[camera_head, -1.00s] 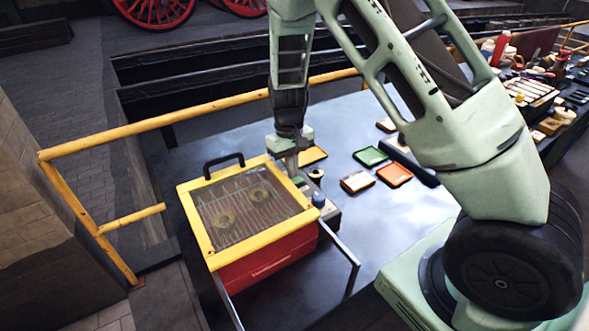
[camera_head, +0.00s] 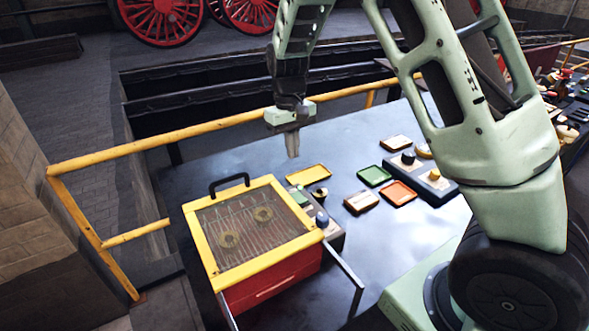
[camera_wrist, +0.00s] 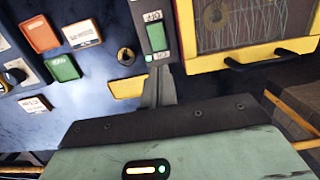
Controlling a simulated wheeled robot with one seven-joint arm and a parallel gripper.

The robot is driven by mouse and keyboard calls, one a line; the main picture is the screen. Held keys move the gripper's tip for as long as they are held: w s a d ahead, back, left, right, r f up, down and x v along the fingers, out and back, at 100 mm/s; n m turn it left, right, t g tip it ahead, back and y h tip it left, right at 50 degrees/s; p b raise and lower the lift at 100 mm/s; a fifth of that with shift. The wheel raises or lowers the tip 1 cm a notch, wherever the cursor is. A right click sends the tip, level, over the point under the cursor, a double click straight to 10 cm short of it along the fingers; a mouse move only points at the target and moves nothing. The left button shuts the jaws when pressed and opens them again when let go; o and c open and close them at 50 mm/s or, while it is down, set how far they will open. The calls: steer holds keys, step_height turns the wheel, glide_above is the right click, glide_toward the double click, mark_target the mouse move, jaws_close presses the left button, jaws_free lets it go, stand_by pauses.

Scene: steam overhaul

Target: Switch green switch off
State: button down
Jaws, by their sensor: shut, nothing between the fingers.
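The green switch (camera_head: 299,197) sits on a narrow grey control box (camera_head: 334,237) along the right side of the red and yellow box. It also shows in the wrist view (camera_wrist: 157,37), with small labels at its ends that are too blurred to read. My gripper (camera_head: 293,155) is shut and empty, pointing down. It hangs above and behind the green switch, apart from it. In the wrist view the shut fingers (camera_wrist: 160,75) appear just below the switch's end.
The red box with a yellow-framed mesh lid (camera_head: 263,267) stands left of the switch. A blue knob (camera_head: 321,218) is on the control box. A yellow rail (camera_head: 150,143) runs behind the table.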

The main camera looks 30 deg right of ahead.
mark_target(300, 200)
steer(key=shift+w+r, duration=0.2)
steer(key=shift+r, duration=0.95)
steer(key=m, duration=0.6)
steer(key=s+m, duration=0.1)
steer(key=m, duration=1.1)
steer(key=shift+s+g+b, duration=0.2)
steer(key=shift+g+b, duration=0.15)
steer(key=shift+g, duration=0.05)
steer(key=f+p, duration=0.1)
steer(key=f, duration=0.3)
steer(key=s+f+p, duration=0.1)
steer(key=f, duration=0.3)
steer(key=s+f+p, duration=0.1)
steer(key=f, duration=0.4)
steer(key=shift+s+f, duration=0.1)
steer(key=shift+s, duration=0.1)
steer(key=shift+f, duration=0.25)
